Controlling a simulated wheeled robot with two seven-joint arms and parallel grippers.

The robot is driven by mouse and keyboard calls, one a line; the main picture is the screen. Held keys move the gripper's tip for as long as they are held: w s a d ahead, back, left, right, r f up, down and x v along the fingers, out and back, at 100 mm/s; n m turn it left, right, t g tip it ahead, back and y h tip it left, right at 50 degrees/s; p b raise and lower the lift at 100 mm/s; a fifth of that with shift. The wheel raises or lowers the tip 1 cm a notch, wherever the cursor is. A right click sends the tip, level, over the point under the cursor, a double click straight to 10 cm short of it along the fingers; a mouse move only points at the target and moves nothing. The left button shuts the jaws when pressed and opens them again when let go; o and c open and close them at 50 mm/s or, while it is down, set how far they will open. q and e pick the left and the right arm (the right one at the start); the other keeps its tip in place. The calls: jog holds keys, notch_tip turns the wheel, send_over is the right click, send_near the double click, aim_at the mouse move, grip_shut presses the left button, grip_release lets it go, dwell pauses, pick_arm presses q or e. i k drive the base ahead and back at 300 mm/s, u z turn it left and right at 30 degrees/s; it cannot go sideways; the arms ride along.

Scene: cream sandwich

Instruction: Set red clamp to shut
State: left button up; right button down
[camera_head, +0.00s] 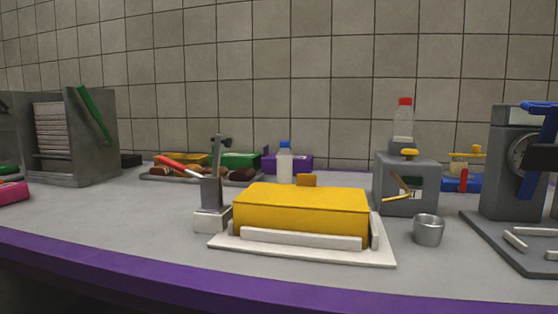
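The red clamp (180,166) is in the head view, left of the middle. Its red handle points to the left, slanting up and away from a grey post. The post stands on a light grey block at the left edge of a white base plate (310,252). A dark grey arm of the clamp (219,150) stands upright above the post, with its tip clear of the yellow block (300,212). The yellow block sits on the plate between low white rails. Neither of my grippers is in view.
Behind the clamp is a tray with brown pieces (200,172). A blue-capped bottle (285,163) stands behind the yellow block. A metal cup (428,230) and a grey box (405,180) stand to the right. The counter in front of the plate is clear to its purple edge (150,270).

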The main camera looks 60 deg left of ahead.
aim_at(167, 162)
jog(key=z, duration=1.25)
jog(key=k, duration=2.25)
jog(key=u, duration=1)
